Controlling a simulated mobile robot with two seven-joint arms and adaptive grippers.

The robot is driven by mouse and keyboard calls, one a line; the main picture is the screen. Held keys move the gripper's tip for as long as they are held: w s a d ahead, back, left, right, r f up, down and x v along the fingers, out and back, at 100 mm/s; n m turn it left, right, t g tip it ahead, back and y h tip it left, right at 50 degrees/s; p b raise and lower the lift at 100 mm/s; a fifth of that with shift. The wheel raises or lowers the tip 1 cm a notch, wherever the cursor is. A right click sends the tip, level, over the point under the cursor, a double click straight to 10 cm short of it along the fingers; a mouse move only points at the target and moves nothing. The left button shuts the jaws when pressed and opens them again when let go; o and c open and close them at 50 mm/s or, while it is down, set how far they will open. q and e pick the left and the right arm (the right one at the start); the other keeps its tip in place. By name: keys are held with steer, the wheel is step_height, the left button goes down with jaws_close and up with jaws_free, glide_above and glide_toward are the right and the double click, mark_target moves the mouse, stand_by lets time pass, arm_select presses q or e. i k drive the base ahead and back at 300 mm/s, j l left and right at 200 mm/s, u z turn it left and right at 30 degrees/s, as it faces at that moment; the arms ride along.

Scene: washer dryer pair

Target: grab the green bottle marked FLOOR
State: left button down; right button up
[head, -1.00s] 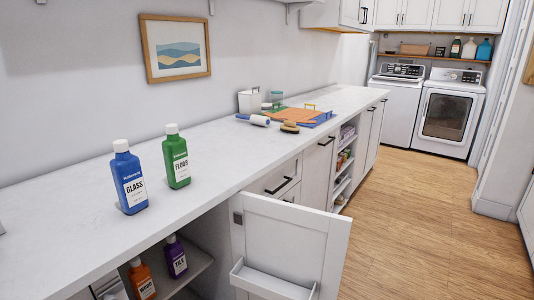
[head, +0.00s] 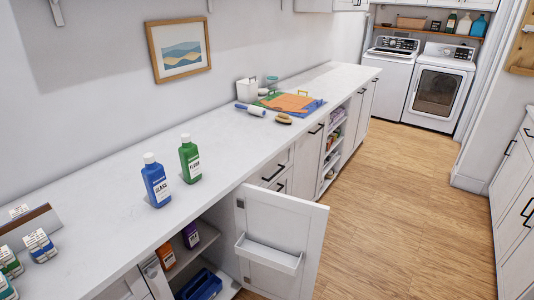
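The green bottle marked FLOOR (head: 190,160) stands upright on the white countertop (head: 110,216), with a white cap and a white label facing me. A blue bottle marked GLASS (head: 156,182) stands upright just to its left and nearer to me, apart from it. Neither of my grippers shows in the head view.
Below the bottles an open cabinet door (head: 280,238) with a white bin juts into the aisle. Orange (head: 166,256) and purple (head: 191,235) bottles and a blue caddy (head: 200,285) are inside. Boxes (head: 40,244) lie at left. The wooden floor (head: 400,200) is clear.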

mark_target(189, 155)
steer(key=i+l+z, duration=0.3)
steer(key=l+z, duration=0.15)
steer(key=i+l+z, duration=0.75)
steer(key=z, duration=0.2)
steer(key=i+u, duration=0.45)
steer(key=i+l+u, duration=0.1)
steer(key=i+u, duration=0.15)
steer(key=u, duration=0.2)
steer(key=i+l+u, duration=0.2)
steer(key=u, duration=0.2)
steer(key=i+u, duration=0.15)
steer(key=u, duration=0.25)
steer(key=i+l+u, duration=0.15)
steer(key=u, duration=0.25)
steer(key=i+l+u, duration=0.1)
steer(key=u, duration=0.3)
steer(key=i+l+u, duration=0.1)
steer(key=u, duration=0.3)
steer(key=i+l+u, duration=0.1)
steer(key=l+u, duration=0.15)
steer(key=u, duration=0.15)
steer(key=l+u, duration=0.6)
steer(key=u, duration=0.2)
steer(key=k+l+u, duration=0.1)
steer(key=k+l, duration=0.05)
steer(key=k, duration=0.05)
